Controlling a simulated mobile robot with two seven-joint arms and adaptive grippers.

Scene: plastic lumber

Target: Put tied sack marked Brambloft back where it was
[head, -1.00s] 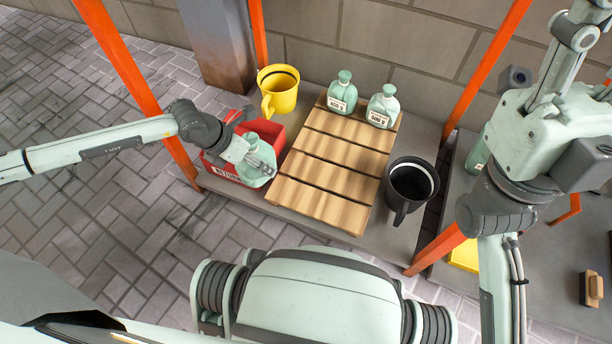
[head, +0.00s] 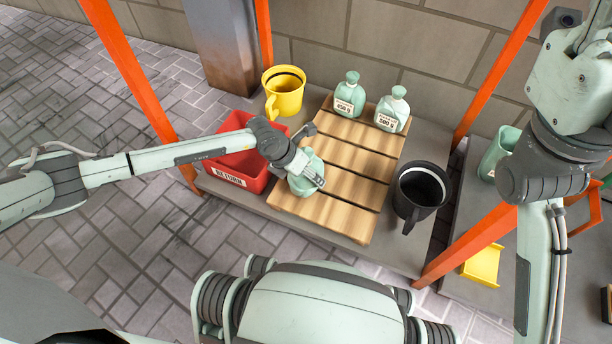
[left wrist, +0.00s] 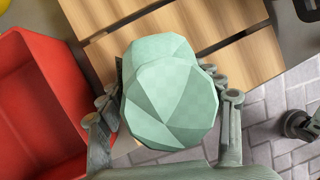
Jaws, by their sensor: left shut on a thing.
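My left gripper (head: 312,180) is shut on a pale green sack (head: 302,172) at the front left part of the slatted wooden pallet (head: 335,193). In the left wrist view the faceted sack (left wrist: 168,100) sits between the fingers, with pallet slats beneath it. I cannot tell whether it touches them. Its label is hidden, so I cannot read its name. Two similar tied sacks with white labels, a left one (head: 349,96) and a right one (head: 393,110), stand upright at the pallet's back edge. Their names are too small to read. My right gripper is out of view.
A red bin (head: 228,180) marked RETURN stands left of the pallet. A yellow mug (head: 284,92) is behind the bin, and a black mug (head: 419,193) is right of the pallet. Orange posts (head: 140,85) frame the platform. The pallet's middle and front right are clear.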

